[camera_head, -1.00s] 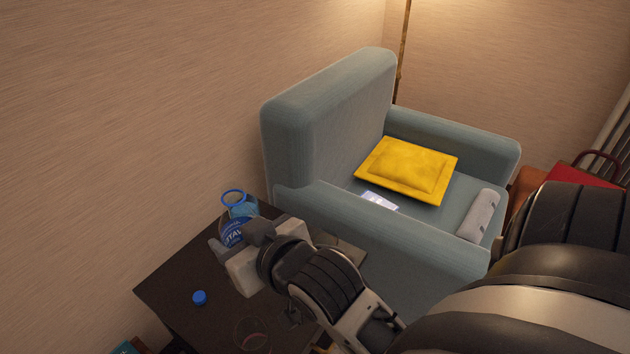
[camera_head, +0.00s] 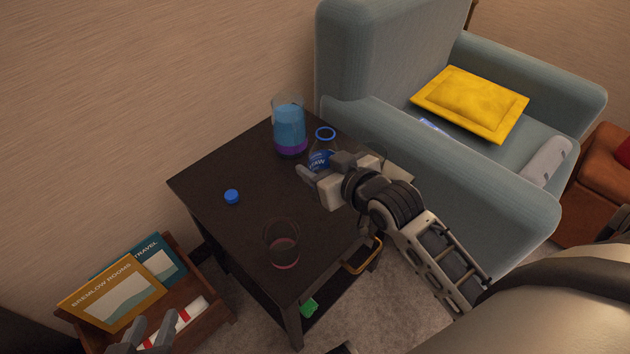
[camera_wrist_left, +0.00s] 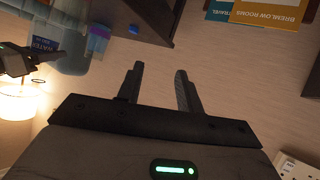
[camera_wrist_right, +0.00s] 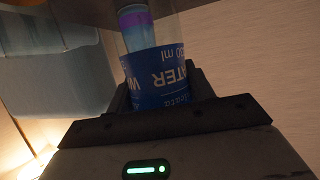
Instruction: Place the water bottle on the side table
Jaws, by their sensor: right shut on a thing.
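The water bottle (camera_head: 321,157) is clear, with a blue label and a blue ring at its neck. My right gripper (camera_head: 322,170) is shut on it over the back right of the dark side table (camera_head: 215,182). I cannot tell whether its base touches the tabletop. In the right wrist view the label (camera_wrist_right: 163,80) sits upside down between the fingers. My left gripper (camera_head: 142,336) shows only its fingertips at the bottom left, in front of the magazine rack. In the left wrist view its fingers (camera_wrist_left: 160,78) are apart and empty.
A blue and purple glass container (camera_head: 289,130) stands at the table's back. A magazine rack (camera_head: 215,306) is at left, an armchair (camera_head: 455,185) at right. The table's middle is clear.

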